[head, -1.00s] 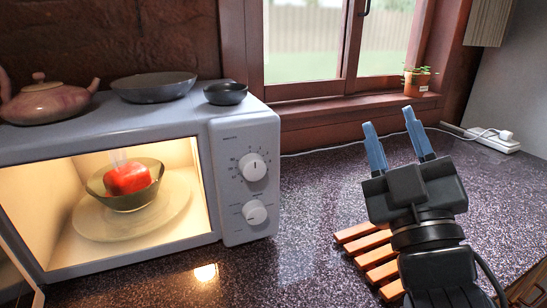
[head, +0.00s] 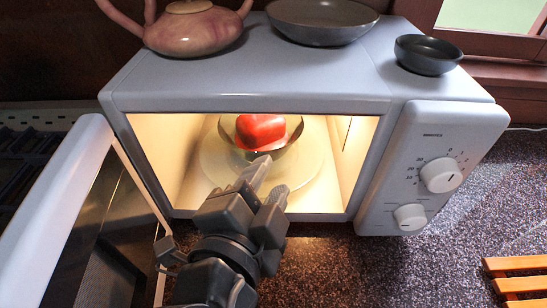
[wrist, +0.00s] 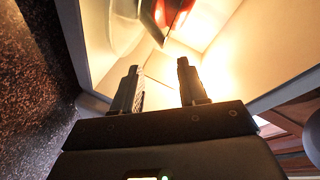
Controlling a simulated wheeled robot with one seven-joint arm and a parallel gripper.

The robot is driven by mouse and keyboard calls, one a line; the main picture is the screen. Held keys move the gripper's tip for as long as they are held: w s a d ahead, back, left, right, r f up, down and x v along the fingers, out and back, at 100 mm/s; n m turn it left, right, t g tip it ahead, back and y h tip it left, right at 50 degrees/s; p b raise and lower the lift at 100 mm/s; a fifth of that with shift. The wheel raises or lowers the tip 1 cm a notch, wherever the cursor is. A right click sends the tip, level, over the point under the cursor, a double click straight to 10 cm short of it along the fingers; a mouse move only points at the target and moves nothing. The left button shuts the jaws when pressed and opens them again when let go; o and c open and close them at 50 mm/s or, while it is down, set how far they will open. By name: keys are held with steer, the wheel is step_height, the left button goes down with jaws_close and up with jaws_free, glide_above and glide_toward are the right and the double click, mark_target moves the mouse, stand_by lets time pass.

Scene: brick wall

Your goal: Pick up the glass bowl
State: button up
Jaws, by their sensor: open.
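The glass bowl (head: 284,152) stands on the round glass turntable (head: 314,180) inside the lit, open microwave. A red item (head: 260,131), perhaps a pepper or apple, sits in the bowl. My gripper (head: 268,176) is at the microwave's opening, in front of the bowl, with its fingers pointing inward. In the wrist view my gripper's two fingers (wrist: 159,82) stand apart with nothing between them. The bowl's edge (wrist: 125,30) and the red item (wrist: 172,10) show at the top, beyond the fingertips. The bowl's lower front is partly hidden by my gripper in the head view.
The microwave (head: 250,80) door (head: 75,190) hangs open at left, close to my arm. A teapot (head: 195,28), a large grey bowl (head: 322,20) and a small dark bowl (head: 428,54) stand on top. A wooden slatted rack (head: 520,283) lies on the counter at right.

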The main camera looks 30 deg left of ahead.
mark_target(288, 146)
steer(key=shift+w, duration=0.1)
stand_by(0.3)
steer(key=shift+p+x, duration=0.8)
steer(key=shift+x, duration=3.05)
jaws_close()
